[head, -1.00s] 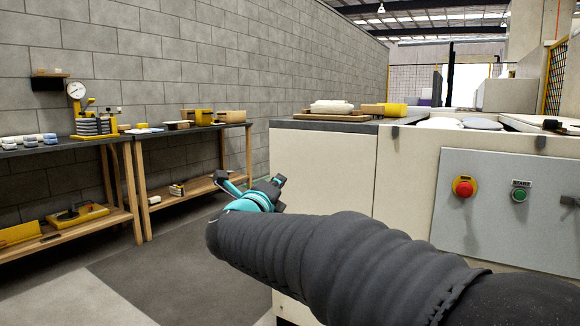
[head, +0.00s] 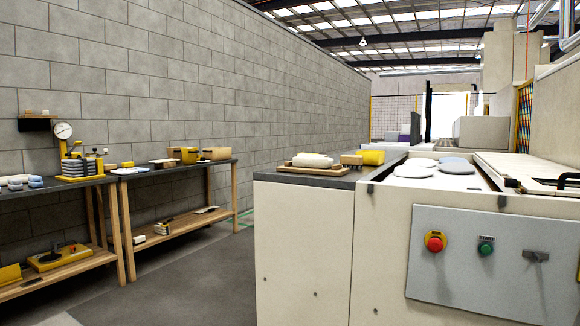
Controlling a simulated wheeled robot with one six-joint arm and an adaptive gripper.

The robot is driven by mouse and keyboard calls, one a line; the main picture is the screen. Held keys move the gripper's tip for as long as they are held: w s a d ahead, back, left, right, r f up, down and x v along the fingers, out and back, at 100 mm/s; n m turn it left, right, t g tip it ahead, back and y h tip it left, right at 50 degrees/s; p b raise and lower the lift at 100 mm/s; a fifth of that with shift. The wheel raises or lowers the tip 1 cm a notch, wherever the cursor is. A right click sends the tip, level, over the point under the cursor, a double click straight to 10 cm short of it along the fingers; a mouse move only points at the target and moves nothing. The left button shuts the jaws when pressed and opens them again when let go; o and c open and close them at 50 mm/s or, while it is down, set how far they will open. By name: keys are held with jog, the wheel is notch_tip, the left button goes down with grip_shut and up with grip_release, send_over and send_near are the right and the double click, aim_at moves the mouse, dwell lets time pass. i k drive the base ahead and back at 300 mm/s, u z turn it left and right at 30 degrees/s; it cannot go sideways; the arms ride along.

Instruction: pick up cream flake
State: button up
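No thing is clearly identifiable as the cream flake. Pale cream-white flat pieces (head: 414,171) lie in the open top of the machine at centre right, beside blue-grey pieces (head: 455,166). A larger off-white piece (head: 306,160) sits on a wooden tray (head: 300,171) on the machine's dark left ledge. My gripper is out of view, so its state and distance from these pieces do not show.
A yellow block (head: 370,157) stands right of the tray. A white lid (head: 535,170) with a black handle covers the machine's right side. A panel (head: 490,290) with red and green buttons is on its front. Workbenches (head: 170,170) line the wall; grey floor lies between.

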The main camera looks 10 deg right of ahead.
aim_at(315, 161)
jog(key=u, duration=0.4)
jog(key=k, duration=0.5)
jog(key=u, duration=1.1)
jog(key=i, duration=1.6)
jog(key=z, duration=0.25)
jog(key=i, duration=1.05)
jog(key=z, duration=0.85)
